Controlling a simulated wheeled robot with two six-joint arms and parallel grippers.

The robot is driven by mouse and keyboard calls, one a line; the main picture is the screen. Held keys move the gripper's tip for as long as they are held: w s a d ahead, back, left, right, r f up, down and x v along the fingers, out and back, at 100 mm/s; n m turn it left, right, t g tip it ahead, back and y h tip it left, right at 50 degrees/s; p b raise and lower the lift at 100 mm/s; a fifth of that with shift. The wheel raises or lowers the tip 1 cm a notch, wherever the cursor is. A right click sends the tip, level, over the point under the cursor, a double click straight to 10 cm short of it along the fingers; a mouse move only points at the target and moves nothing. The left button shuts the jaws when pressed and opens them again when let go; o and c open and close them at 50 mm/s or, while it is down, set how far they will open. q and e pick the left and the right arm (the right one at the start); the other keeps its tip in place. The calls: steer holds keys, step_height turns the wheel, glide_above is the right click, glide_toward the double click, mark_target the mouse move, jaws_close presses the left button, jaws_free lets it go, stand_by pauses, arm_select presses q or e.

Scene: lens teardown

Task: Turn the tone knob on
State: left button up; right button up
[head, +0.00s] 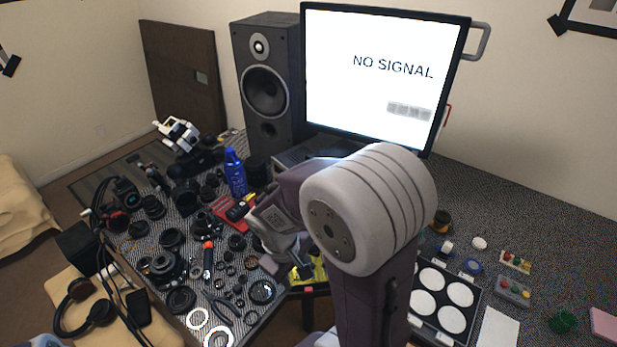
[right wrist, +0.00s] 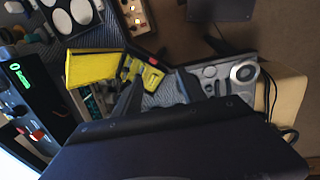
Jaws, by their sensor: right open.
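My right gripper (head: 287,266) is in the middle of the head view, low over the cluttered table, with its arm coming in from the front. In the right wrist view its open fingers (right wrist: 158,94) show as dark prongs above the gripper body, with nothing seen between them. A grey device with a large round silver knob (right wrist: 243,72) and smaller knobs lies to the right of the fingers. A dark unit with a green display (right wrist: 20,75) and a red control is at the left. I cannot read labels, so I cannot tell which is the tone knob. My left gripper is not seen.
A tall speaker (head: 266,90) and a monitor (head: 385,70) reading NO SIGNAL stand at the back. Lens rings and tools crowd the table's left. A yellow box (right wrist: 93,68) is near my right gripper. A tray with white discs (head: 443,298) sits at right.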

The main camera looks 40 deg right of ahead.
steer(key=w+d+r+n+t+h+b, duration=0.1)
steer(key=w+d+r+n+h+b, duration=0.2)
steer(key=w+d, duration=0.35)
steer(key=w+d+r+n+t+h, duration=0.1)
steer(key=w+d+n+t+h, duration=0.1)
steer(key=w+d+h, duration=0.45)
steer(key=w+d+r+n+t+h+b, duration=0.1)
steer(key=w+d+r+n+h+b, duration=0.2)
steer(key=w, duration=0.6)
steer(key=w+d+f+n, duration=0.2)
steer(key=w+f, duration=0.2)
steer(key=f, duration=0.4)
steer(key=shift+t+y, duration=0.25)
steer(key=shift+t, duration=0.05)
steer(key=x, duration=0.9)
steer(key=shift+w+a+f+p, duration=0.1)
steer(key=shift+a+f+p, duration=0.1)
steer(key=shift+p, duration=0.15)
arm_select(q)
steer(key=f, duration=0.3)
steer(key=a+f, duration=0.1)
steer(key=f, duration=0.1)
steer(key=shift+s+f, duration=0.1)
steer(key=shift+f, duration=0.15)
arm_select(e)
steer(key=shift+c, duration=0.3)
